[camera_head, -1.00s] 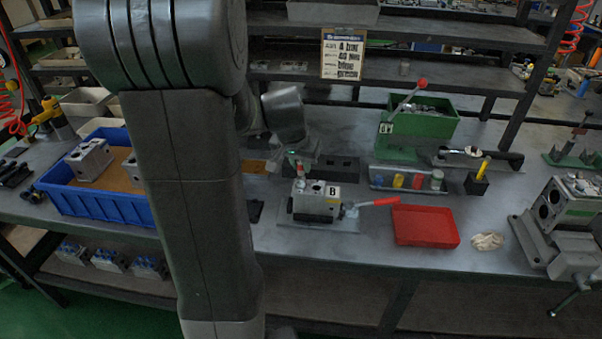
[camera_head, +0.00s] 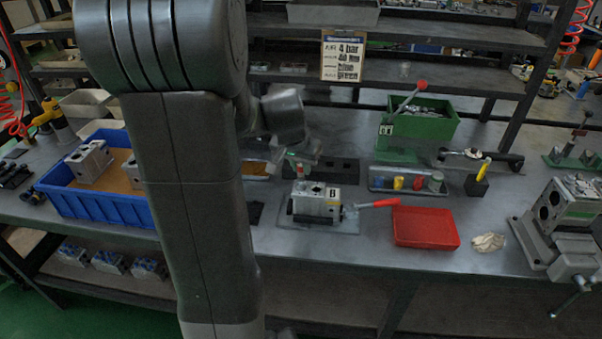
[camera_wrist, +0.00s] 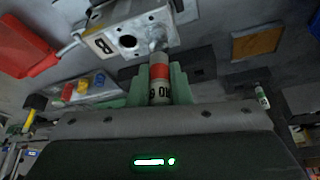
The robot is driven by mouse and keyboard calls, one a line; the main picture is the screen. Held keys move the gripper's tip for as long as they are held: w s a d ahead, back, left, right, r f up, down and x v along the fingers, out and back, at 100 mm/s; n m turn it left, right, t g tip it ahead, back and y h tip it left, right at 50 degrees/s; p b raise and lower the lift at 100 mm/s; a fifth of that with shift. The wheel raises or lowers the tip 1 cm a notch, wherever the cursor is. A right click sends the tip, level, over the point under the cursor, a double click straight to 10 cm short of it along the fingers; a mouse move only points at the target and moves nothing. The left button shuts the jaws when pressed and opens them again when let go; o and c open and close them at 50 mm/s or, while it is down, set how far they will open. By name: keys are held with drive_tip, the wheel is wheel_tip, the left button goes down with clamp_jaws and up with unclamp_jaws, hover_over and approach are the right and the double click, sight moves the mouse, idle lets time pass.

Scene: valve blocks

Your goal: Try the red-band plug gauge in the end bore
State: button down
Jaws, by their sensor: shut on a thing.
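My gripper (camera_wrist: 160,93) is shut on the red-band plug gauge (camera_wrist: 159,73), its green fingers on both sides of the gauge's body. The valve block (camera_wrist: 107,45) marked B is just ahead in the wrist view, with a round dark bore (camera_wrist: 128,41) in the near face. The gauge's grey tip points at this face, right of that bore; I cannot tell whether it touches or enters anything. In the head view, the block (camera_head: 318,200) sits on a plate, and the gauge (camera_head: 300,172) is over its left part, partly hidden by my wrist.
A red tray (camera_head: 425,227) and a red clamp handle (camera_head: 378,203) lie right of the block. A rack of coloured plugs (camera_head: 408,182) stands behind. A blue crate (camera_head: 97,207) is at left. A green-band gauge (camera_wrist: 262,97) shows at right in the wrist view.

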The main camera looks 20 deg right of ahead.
drive_tip(key=shift+r, duration=0.15)
drive_tip(key=shift+r+p, duration=2.45)
drive_tip(key=shift+r, duration=1.05)
